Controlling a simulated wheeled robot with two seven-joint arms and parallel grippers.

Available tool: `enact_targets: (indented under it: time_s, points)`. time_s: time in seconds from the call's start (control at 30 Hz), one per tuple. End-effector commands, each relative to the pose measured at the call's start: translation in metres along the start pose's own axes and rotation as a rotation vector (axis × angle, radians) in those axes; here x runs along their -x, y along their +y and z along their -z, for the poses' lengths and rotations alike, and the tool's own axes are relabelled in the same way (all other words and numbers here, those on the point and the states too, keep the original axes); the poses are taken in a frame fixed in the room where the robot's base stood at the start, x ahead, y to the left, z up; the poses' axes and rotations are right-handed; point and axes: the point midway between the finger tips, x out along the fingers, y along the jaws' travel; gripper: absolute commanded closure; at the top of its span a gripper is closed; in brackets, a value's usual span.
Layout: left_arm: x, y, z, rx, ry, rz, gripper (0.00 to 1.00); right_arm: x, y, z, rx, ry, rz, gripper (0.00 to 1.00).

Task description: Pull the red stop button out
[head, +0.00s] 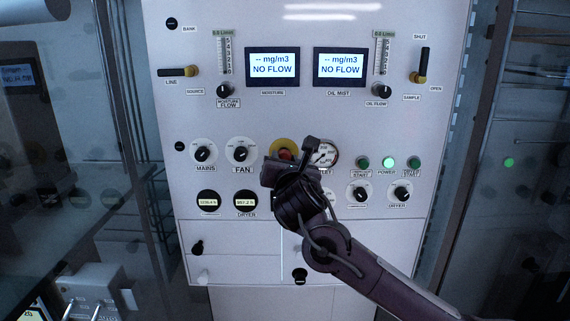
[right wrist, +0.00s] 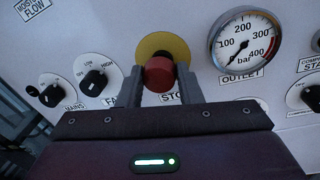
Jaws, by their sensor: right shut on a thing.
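The red stop button (right wrist: 159,74) sits on a round yellow plate (right wrist: 163,47) on the panel, with a partly covered label under it. My right gripper (right wrist: 160,78) has one finger on each side of the red button and is shut on it. In the head view the button (head: 284,154) shows only in part, above my right gripper (head: 288,163), which hides its lower side and the label. Whether the button is pressed in or out, I cannot tell. My left gripper is in neither view.
The outlet gauge (right wrist: 245,42) is close to the right of the button. The fan knob (head: 241,154) and mains knob (head: 203,154) are to the left. The green power lamp (head: 388,163) is lit. Two displays (head: 272,66) above read NO FLOW.

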Motion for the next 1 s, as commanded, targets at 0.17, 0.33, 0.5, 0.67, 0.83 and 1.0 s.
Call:
enact_targets:
  time_s: [0.17,0.33,0.5,0.67,0.83,1.0]
  points:
    - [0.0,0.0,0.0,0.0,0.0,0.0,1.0,0.001,0.001,0.003,0.003,0.005,-0.001,0.55]
    - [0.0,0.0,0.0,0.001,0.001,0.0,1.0,0.0,0.001,0.002,0.002,0.004,-0.001,0.46]
    - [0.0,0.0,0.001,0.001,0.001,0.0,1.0,0.001,0.001,0.002,0.002,0.003,0.0,0.46]
    - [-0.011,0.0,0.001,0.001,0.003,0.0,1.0,0.013,0.0,0.004,0.002,0.001,-0.002,0.46]
    - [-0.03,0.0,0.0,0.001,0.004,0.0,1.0,0.041,-0.001,0.006,0.002,0.0,-0.003,0.46]
    - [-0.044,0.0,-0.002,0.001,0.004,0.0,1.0,0.066,0.0,0.005,0.003,0.001,-0.002,0.46]
